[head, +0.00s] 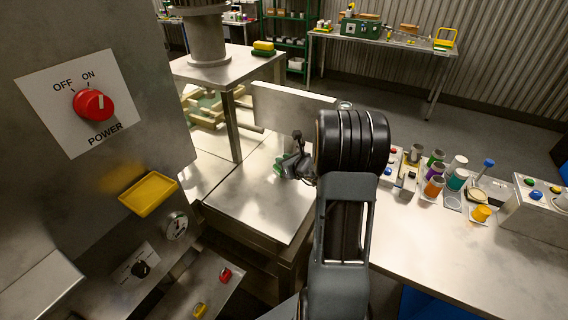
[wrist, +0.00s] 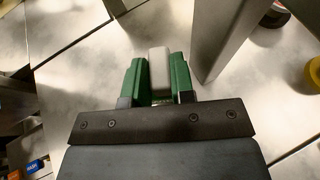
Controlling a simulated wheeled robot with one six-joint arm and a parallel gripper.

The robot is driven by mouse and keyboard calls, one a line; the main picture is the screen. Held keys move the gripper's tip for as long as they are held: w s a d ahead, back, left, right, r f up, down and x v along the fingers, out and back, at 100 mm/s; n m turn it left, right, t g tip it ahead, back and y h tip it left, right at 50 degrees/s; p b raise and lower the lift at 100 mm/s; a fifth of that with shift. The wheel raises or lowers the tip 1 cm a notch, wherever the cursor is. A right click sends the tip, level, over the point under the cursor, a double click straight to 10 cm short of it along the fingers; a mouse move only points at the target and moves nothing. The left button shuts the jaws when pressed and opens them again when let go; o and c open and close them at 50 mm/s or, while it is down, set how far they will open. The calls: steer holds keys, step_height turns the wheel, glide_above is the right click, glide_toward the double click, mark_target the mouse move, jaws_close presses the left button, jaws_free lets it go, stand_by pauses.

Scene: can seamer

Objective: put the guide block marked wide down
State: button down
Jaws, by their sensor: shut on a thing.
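My gripper (wrist: 158,76) shows in the wrist view as two green fingers shut on a pale grey block (wrist: 160,68), the guide block by its place between them. No marking on it can be read. In the head view my gripper (head: 284,168) is low over the bare metal table, left of my arm; the block is too small to make out there. Whether the block touches the surface under it I cannot tell.
An upright metal plate (head: 290,107) stands just behind my gripper, and its edge shows right of the fingers in the wrist view (wrist: 222,40). The machine with the red power knob (head: 93,104) is at left. Several cans (head: 434,185) stand at right. Bare metal (head: 260,210) lies in front.

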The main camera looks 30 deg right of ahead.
steer(key=shift+f, duration=0.7)
steer(key=shift+f, duration=0.2)
steer(key=c, duration=1)
jaws_free()
steer(key=shift+o, duration=0.2)
steer(key=shift+r, duration=0.15)
